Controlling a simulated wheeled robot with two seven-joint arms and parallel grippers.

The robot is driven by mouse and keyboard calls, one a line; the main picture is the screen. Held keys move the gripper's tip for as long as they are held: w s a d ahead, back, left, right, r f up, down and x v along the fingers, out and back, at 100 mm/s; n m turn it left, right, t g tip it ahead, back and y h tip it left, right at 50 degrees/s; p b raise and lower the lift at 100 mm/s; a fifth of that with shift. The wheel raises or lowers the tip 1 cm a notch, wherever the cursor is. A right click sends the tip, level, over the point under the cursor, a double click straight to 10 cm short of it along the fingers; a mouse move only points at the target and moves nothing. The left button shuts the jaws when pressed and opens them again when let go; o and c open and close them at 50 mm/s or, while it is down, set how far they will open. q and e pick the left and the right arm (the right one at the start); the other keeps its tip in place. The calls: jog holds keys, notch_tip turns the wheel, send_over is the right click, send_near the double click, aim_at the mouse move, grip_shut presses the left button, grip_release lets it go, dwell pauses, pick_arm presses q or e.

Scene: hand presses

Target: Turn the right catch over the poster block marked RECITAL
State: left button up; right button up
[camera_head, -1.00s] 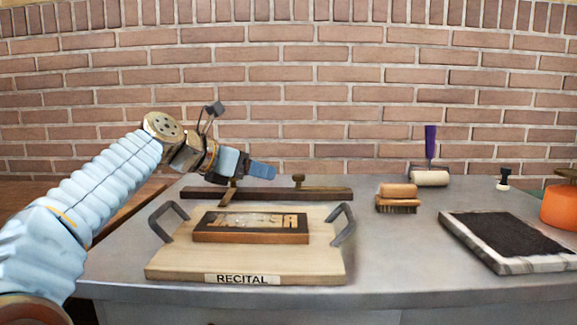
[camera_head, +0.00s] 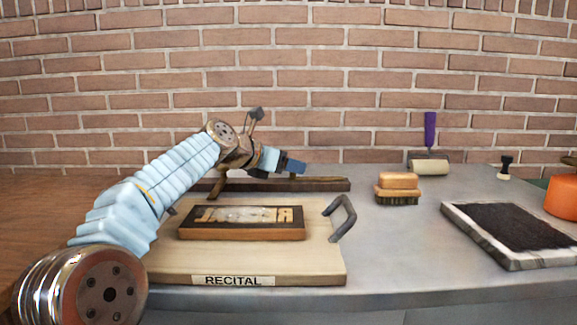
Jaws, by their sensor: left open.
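The wooden board marked RECITAL (camera_head: 330,262) lies on the grey bench and bears a framed type block (camera_head: 243,233). A dark bar (camera_head: 338,186) runs behind the block. The left catch (camera_head: 216,189) stands on this bar and points forward to the block's back edge. The right catch (camera_head: 318,179) appears to lie along the bar, clear of the block; its knob is hidden behind my gripper. My left gripper (camera_head: 292,167) is open, its blue fingers pointing right, just above the bar at the right catch. I cannot tell whether they touch it. My right gripper is not in view.
A dark handle (camera_head: 342,217) rises at the board's right side; my arm covers the left one. A brush (camera_head: 397,190), a roller (camera_head: 429,166), a black ink slab (camera_head: 508,230) and an orange pot (camera_head: 562,197) stand to the right. A brick wall closes the back.

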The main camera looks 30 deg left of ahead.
pick_arm(q)
jog(key=shift+w+d+f, duration=0.1)
jog(key=shift+w+f, duration=0.1)
jog(key=shift+w, duration=0.2)
jog(key=shift+c, duration=0.4)
grip_shut()
jog(key=shift+s, duration=0.1)
